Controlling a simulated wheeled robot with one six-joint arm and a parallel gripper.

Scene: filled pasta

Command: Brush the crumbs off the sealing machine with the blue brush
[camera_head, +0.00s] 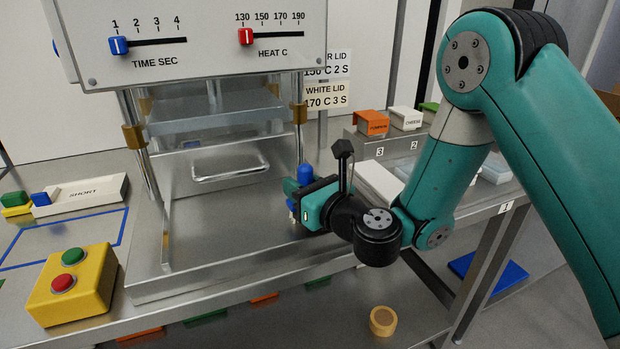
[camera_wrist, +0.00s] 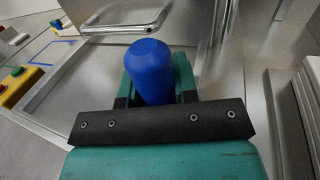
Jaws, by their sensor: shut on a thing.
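My gripper (camera_head: 299,201) is shut on the blue brush (camera_head: 305,174) at the right side of the sealing machine's metal bed. The brush's blue handle (camera_wrist: 150,68) stands up between the fingers in the wrist view; its bristles are hidden or too small to make out. The sealing machine (camera_head: 225,232) has a flat steel bed, a front panel (camera_head: 200,36) with two sliders, and steel posts. A metal loop handle (camera_head: 228,167) lies at the back of the bed. I cannot make out any crumbs on the bed.
A yellow button box (camera_head: 72,284) with green and red buttons stands left of the machine. A white block marked SHORT (camera_head: 82,195) lies behind it. Orange (camera_head: 371,123) and white (camera_head: 405,118) labelled blocks sit on the right shelf. A tape roll (camera_head: 383,321) is at the front.

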